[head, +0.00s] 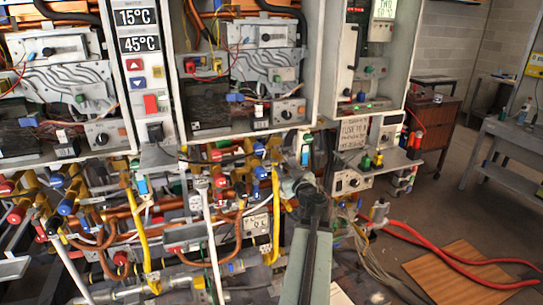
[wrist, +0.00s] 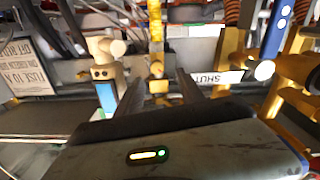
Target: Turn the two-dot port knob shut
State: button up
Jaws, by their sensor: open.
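In the wrist view my gripper (wrist: 158,88) is open. Its two dark fingers stand on either side of a small brass-yellow fitting with a round knob (wrist: 157,68); I cannot tell whether they touch it. To the left is a beige port (wrist: 103,72) with two dark dots and a round knob (wrist: 117,47), outside the fingers. A white label reading SHUT (wrist: 215,77), upside down, lies to the right. In the head view my gripper (head: 292,183) is at the right end of the valve row, its fingertips hard to make out. Dots are too small to read there.
Brass and copper pipes with yellow levers (head: 275,205) crowd the left of my gripper. A grey control box (head: 350,182) and a sign (head: 354,133) stand close right. Red hoses (head: 440,258) cross the floor by a wooden board (head: 470,280).

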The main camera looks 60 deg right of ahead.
aim_at(280, 159)
jog(key=x, duration=0.7)
jog(key=shift+w+d, duration=0.15)
jog(key=shift+d, duration=0.25)
